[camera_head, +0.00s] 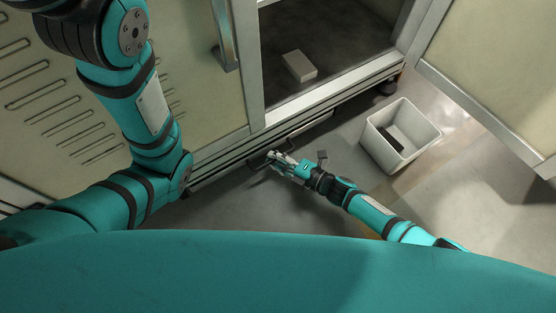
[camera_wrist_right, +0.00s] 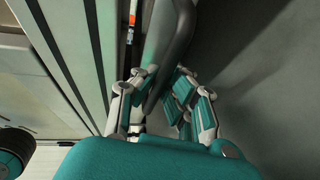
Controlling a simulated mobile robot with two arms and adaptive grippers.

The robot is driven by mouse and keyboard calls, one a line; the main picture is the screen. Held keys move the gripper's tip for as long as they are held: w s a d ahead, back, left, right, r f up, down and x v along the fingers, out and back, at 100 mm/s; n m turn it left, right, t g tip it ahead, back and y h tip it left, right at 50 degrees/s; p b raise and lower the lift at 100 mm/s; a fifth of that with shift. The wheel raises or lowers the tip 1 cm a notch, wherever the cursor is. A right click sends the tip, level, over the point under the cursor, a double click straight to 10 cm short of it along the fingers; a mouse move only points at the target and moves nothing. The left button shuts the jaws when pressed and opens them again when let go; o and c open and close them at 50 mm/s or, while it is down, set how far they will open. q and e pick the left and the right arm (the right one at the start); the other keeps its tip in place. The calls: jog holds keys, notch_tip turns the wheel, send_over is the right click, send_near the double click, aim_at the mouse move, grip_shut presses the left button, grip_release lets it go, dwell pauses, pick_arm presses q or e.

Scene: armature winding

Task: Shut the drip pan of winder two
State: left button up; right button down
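The drip pan (camera_head: 222,165) of the winder is a long, low metal drawer front along the foot of the machine, with a dark bar handle (camera_head: 256,166). How far it stands out is hard to tell. My right gripper (camera_head: 274,157) is at this handle, low over the floor. In the right wrist view the dark handle (camera_wrist_right: 168,48) runs between the fingers of my right gripper (camera_wrist_right: 162,76), with the fingertips close against both sides. My left arm comes in at the left, and its gripper is out of view.
A white open bin (camera_head: 408,118) with something dark inside stands on the floor to the right. A pale block (camera_head: 299,66) lies inside the open machine bay. A cream panel (camera_head: 495,60) stands at the upper right.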

jog(key=shift+w+a+r, duration=0.15)
jog(key=shift+w, duration=0.1)
jog(key=c, duration=2)
grip_release()
jog(key=o, duration=0.4)
jog(key=shift+o, duration=1.1)
jog(key=shift+s, duration=0.1)
jog(key=v, duration=1.2)
